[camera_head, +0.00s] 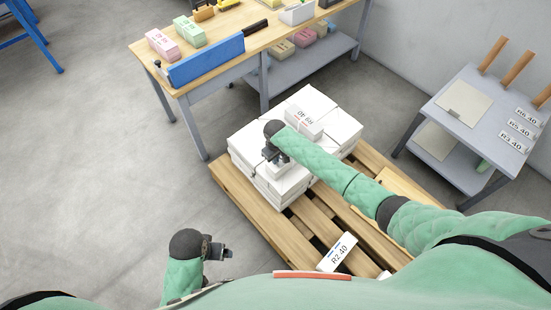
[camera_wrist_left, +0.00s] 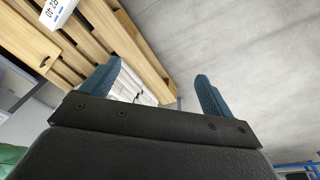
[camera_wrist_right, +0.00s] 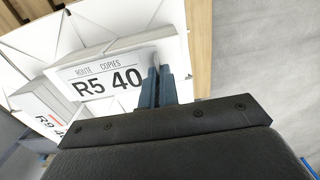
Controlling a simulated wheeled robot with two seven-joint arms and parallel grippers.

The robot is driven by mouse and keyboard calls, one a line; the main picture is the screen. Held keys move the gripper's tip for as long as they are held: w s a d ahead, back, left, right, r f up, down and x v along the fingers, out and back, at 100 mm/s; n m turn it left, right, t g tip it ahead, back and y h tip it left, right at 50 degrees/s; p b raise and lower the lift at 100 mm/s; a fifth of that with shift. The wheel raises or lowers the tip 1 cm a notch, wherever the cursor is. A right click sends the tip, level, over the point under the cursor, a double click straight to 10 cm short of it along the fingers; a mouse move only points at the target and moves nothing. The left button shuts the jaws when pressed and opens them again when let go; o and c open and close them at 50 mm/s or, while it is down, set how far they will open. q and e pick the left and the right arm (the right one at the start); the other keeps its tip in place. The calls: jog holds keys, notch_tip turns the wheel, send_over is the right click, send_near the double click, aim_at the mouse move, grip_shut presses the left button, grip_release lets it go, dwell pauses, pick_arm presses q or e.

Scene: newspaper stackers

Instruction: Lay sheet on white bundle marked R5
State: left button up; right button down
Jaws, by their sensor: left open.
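White bundles (camera_head: 338,127) are stacked on a wooden pallet (camera_head: 232,188). A card reading R5 40 (camera_wrist_right: 98,82) lies by a white bundle in the right wrist view; my right arm seems to hide it in the head view. My right gripper (camera_head: 272,156) is low over the front left of the stack. Its fingers (camera_wrist_right: 158,86) are together beside the card's right end; I cannot tell whether anything thin is between them. My left gripper (camera_head: 226,251) is open and empty, left of the pallet; its fingers (camera_wrist_left: 158,92) are wide apart. A flat pale sheet (camera_head: 462,103) lies on the grey cart.
A card reading R9 40 (camera_head: 304,116) lies on the stack, and an R2 40 card (camera_head: 338,251) is at the pallet's front. The grey cart (camera_head: 487,137) stands right, with more cards. A wooden-topped workbench (camera_head: 218,31) stands behind. Floor left of the pallet is clear.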

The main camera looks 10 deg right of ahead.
pick_arm(q)
jog(key=shift+f, duration=0.1)
pick_arm(e)
jog(key=shift+f, duration=0.3)
jog(key=c, duration=1.6)
grip_release()
pick_arm(q)
notch_tip(320, 180, up, 6)
jog(key=s+b, duration=0.1)
jog(key=shift+s, duration=0.2)
pick_arm(e)
jog(key=shift+r, duration=3.95)
pick_arm(q)
jog(key=shift+a, duration=0.1)
